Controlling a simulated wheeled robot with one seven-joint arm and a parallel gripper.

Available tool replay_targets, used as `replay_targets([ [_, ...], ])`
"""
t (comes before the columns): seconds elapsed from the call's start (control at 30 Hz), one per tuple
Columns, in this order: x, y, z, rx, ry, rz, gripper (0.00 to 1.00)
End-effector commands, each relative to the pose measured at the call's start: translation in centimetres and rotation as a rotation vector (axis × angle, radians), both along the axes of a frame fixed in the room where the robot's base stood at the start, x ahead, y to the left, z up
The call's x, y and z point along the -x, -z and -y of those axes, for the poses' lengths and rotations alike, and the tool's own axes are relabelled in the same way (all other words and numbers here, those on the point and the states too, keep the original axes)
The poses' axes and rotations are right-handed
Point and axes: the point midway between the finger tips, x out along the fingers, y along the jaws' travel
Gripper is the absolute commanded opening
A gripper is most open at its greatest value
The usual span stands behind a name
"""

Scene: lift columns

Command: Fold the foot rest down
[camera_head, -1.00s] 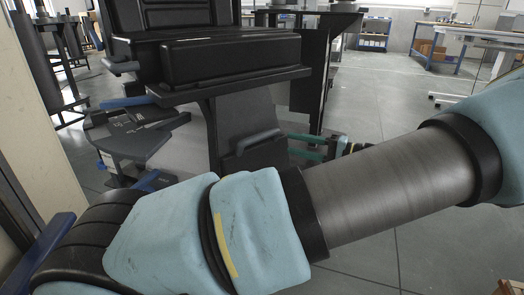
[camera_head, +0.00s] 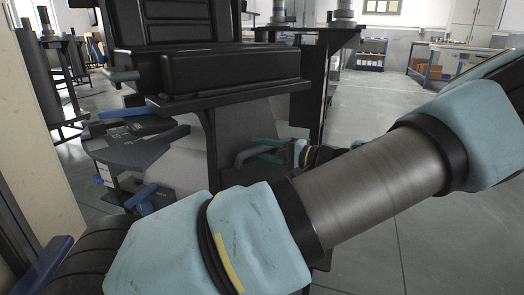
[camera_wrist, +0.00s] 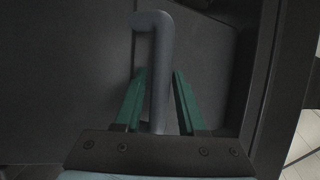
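The foot rest is a dark flat panel (camera_head: 243,115) standing upright below the black seat (camera_head: 235,80). It carries a grey bent bar handle (camera_head: 243,155). My gripper (camera_head: 262,150) reaches in from the right, with its green fingers at the handle. In the wrist view the handle (camera_wrist: 157,45) runs between the two green fingers of my gripper (camera_wrist: 159,85). The fingers stand apart on either side of the bar, with narrow gaps showing, so it does not look clamped. Part of the panel's lower area is hidden behind my arm.
A dark side frame (camera_wrist: 262,80) stands close to the right of the handle in the wrist view. A grey platform with blue levers (camera_head: 135,150) is at left. Black stands (camera_head: 310,75) are behind. Open tiled floor (camera_head: 380,105) lies to the right.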

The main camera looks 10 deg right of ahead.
Motion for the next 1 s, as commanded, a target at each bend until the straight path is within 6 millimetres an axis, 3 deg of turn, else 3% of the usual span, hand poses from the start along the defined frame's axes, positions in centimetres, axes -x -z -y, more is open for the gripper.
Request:
replay_targets([
  [0.1, 0.0, -0.01, 0.01, 0.0, 0.0, 0.0, 0.37],
  [0.43, 0.0, -0.01, 0.04, 0.0, 0.0, 0.0, 0.0],
  [1.0, 0.0, -0.03, 0.06, 0.0, 0.0, 0.0, 0.0],
])
